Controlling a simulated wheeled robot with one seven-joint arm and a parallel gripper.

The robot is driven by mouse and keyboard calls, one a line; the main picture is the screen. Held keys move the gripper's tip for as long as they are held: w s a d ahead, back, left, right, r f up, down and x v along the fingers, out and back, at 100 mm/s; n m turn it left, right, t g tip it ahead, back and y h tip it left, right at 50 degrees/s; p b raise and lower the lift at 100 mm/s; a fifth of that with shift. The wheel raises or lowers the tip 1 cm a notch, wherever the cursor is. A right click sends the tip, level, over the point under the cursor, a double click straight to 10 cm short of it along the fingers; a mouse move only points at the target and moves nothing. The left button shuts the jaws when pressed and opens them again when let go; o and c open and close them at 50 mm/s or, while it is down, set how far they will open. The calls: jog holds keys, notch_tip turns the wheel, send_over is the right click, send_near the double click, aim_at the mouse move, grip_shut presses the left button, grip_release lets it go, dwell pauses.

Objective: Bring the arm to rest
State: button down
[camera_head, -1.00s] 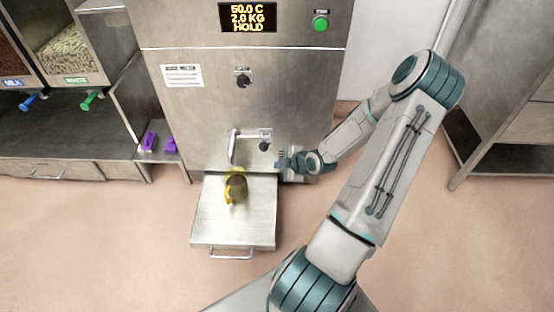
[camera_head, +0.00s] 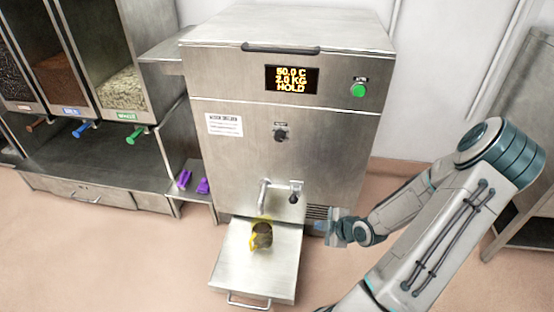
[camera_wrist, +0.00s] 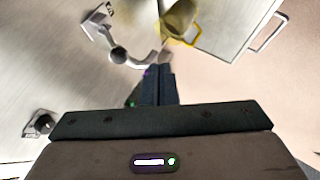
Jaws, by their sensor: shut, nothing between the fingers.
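My gripper (camera_head: 330,226) is at the lower right of the steel melting machine (camera_head: 285,110), in front of its vent. In the wrist view the fingers (camera_wrist: 158,85) are together, with nothing between them. They are apart from the yellow-handled jug (camera_head: 261,236), which stands on the pull-out shelf (camera_head: 240,270) under the spout (camera_head: 263,192). The jug also shows at the top of the wrist view (camera_wrist: 178,18). My arm is bent, with its elbow at the right of the head view.
Dispensers with brown and pale contents (camera_head: 122,95) stand at the left. Purple objects (camera_head: 184,178) lie on the counter beside the machine. The machine's display reads 50.0 C, 2.0 KG, HOLD. A steel cabinet (camera_head: 530,130) stands at the right. Floor is clear in front.

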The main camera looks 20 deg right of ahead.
jog(key=s+a+r+m+g+h+p, duration=0.1)
jog(key=a+r+m+g+h+p, duration=0.15)
jog(key=r+p, duration=0.9)
jog(key=a+r+m+g+h+p, duration=0.2)
jog(key=r+m+g+h+p, duration=0.15)
jog(key=r, duration=1.55)
jog(key=s+a+r+m+y+p, duration=0.1)
jog(key=s+a+r+m+p, duration=0.1)
jog(key=r, duration=0.6)
jog(key=s+a+r+m+y+p, duration=0.1)
jog(key=s+a+r+m+p, duration=0.2)
jog(key=s+a+r+p, duration=0.2)
jog(key=s+a+r+m+y+p, duration=0.1)
jog(key=s+a+r+m+p, duration=0.1)
jog(key=a+r+p, duration=0.3)
jog(key=s+a+r, duration=0.1)
jog(key=a+r, duration=0.3)
jog(key=r, duration=0.3)
jog(key=shift+s+a+m+p, duration=0.2)
jog(key=shift+m+p, duration=0.1)
jog(key=shift+m, duration=0.1)
